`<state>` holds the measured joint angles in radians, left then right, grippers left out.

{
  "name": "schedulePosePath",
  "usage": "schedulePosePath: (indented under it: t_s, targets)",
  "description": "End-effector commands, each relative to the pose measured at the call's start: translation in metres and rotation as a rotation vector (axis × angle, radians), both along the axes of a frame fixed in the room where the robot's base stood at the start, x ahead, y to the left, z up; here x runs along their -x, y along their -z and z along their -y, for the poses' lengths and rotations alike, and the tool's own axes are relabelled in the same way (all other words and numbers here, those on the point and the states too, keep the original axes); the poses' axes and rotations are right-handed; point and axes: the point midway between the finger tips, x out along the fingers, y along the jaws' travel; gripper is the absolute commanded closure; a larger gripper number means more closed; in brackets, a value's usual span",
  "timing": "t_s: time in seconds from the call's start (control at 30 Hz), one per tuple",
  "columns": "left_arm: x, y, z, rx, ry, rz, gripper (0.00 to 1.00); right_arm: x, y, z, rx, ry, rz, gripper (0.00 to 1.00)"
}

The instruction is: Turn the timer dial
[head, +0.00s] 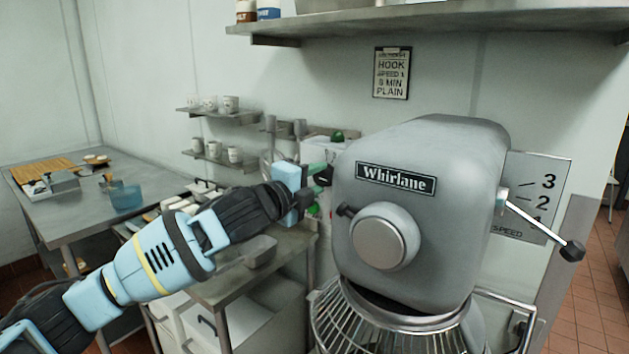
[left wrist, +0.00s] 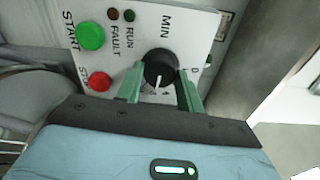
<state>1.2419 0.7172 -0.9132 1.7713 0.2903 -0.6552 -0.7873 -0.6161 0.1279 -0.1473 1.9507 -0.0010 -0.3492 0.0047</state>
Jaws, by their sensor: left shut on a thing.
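The timer dial (left wrist: 160,68) is a round black knob with a white pointer mark. It sits on a white control panel (left wrist: 196,22), below the label MIN in the left wrist view. My left gripper (left wrist: 158,88) has its green fingers on either side of the dial and is shut on it. The pointer mark faces down toward the gripper in that view. In the head view my left gripper (head: 319,178) reaches to the left side of the grey mixer (head: 428,160), and the dial is hard to make out there. My right gripper is not in view.
A green START button (left wrist: 90,36), a red button (left wrist: 100,81) and FAULT and RUN lamps share the panel. The mixer's lever (head: 540,226) sticks out right by a speed plate. A hook-speed notice (head: 391,73) hangs behind. A steel table (head: 90,200) stands left.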

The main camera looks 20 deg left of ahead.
Motion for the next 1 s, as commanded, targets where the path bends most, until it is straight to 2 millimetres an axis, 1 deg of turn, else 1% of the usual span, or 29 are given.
schedulePosePath:
  t_s: [0.23,0.27,0.4,0.43,0.77,0.87,1.0]
  targets:
    - [0.0,0.0,0.0,0.001,0.001,0.0,0.86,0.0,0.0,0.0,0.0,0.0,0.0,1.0]
    - [0.0,0.0,0.0,0.001,0.001,0.0,0.62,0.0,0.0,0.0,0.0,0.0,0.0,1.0]
    - [0.0,0.0,0.0,0.002,0.001,-0.001,0.44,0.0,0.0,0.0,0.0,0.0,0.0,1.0]
    - [0.0,0.0,0.0,0.002,0.001,-0.001,0.41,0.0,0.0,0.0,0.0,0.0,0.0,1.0]
    - [0.002,0.0,-0.001,0.002,0.001,-0.001,0.41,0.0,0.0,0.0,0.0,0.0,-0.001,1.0]
    - [0.008,0.001,-0.003,0.002,0.0,-0.002,0.41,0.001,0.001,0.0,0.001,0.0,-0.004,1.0]
    - [0.025,0.002,-0.009,0.0,0.001,-0.002,0.41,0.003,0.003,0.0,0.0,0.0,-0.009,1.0]
